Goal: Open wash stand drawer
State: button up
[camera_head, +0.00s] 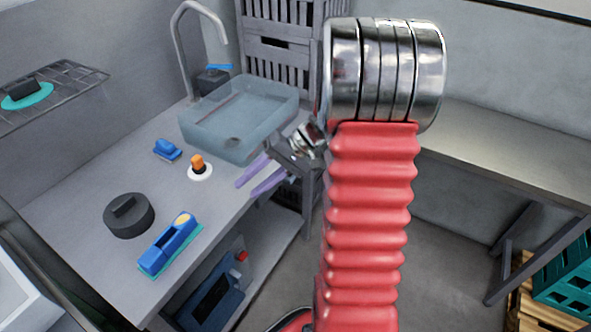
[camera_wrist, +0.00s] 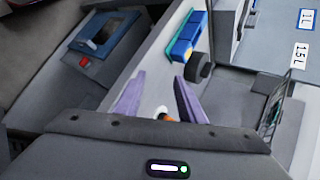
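The wash stand is a grey bench top (camera_head: 85,195) with a translucent basin (camera_head: 235,115) set on it and a curved tap (camera_head: 180,45) behind. I cannot make out a drawer front or handle in either view. My gripper (camera_head: 246,190) has two purple fingers, apart with nothing between them, near the bench's front edge and just in front of the basin. In the wrist view the fingers (camera_wrist: 160,76) also stand apart, with the pale bench edge beyond them. My red bellows arm hides part of the area right of the basin.
On the bench are a blue tool (camera_head: 170,243), a black round block (camera_head: 129,215), an orange-topped piece (camera_head: 198,167) and a small blue item (camera_head: 167,150). A blue box (camera_head: 212,298) stands on the lower shelf. A wire rack (camera_head: 60,85) is left; a teal crate (camera_head: 570,275) is right.

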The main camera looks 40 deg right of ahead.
jog(key=s+d+f+m+t+h, duration=0.1)
jog(key=d+f+t, duration=0.3)
jog(key=d, duration=0.5)
jog(key=s+d+f+m+t+h, duration=0.1)
jog(key=d+f+m+t, duration=0.3)
jog(key=d+f, duration=0.4)
jog(key=s+d+f+m+t+h, duration=0.1)
jog(key=d+f+m+t, duration=0.2)
jog(key=d, duration=0.9)
notch_tip(320, 180, down, 4)
jog(key=shift+r+t, duration=0.15)
jog(key=shift+t, duration=0.85)
jog(key=x, duration=1.3)
jog(key=shift+w, duration=0.45)
jog(key=shift+c, duration=0.5)
grip_shut()
